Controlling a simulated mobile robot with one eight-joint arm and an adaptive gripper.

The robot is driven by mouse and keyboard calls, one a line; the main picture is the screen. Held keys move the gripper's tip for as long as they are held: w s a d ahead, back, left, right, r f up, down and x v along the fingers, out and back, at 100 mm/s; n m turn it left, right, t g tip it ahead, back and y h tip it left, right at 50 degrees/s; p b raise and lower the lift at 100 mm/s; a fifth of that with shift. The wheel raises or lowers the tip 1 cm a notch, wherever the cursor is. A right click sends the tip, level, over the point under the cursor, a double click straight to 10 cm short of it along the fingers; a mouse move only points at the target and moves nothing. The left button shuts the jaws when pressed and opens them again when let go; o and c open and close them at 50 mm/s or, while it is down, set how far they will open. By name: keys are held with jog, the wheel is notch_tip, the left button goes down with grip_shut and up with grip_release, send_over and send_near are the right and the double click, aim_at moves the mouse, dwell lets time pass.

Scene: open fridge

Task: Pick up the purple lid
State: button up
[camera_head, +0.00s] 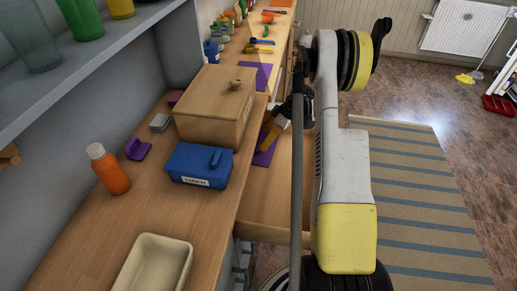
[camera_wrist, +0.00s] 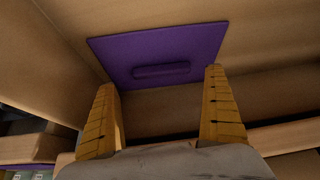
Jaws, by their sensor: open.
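The purple lid (camera_wrist: 190,45) is a flat rectangle with a raised bar handle, lying on a wooden surface at the top middle of the wrist view. In the head view a purple piece, seemingly this lid (camera_head: 265,157), shows in the open wooden drawer, partly hidden by my gripper (camera_head: 268,137). In the wrist view my gripper (camera_wrist: 160,78) is open and empty. Its two yellow fingers point towards the lid, with the handle between their lines. The right fingertip overlaps the lid's lower right edge in the picture; I cannot tell whether it touches.
Wooden walls flank the lid closely. A wooden box (camera_head: 208,110), a blue lunch box (camera_head: 199,165), an orange bottle (camera_head: 110,172), a purple object (camera_head: 138,149) and a cream tray (camera_head: 153,268) stand on the counter. Another purple sheet (camera_head: 258,72) lies farther back.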

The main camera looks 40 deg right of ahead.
aim_at(259, 142)
jog(key=b+x, duration=0.2)
jog(key=x, duration=0.3)
jog(key=shift+w+a+b, duration=0.1)
jog(key=shift+a+b, duration=0.1)
jog(key=shift+b, duration=0.15)
jog(key=shift+r, duration=0.1)
jog(key=c, duration=0.8)
jog(key=shift+r, duration=0.1)
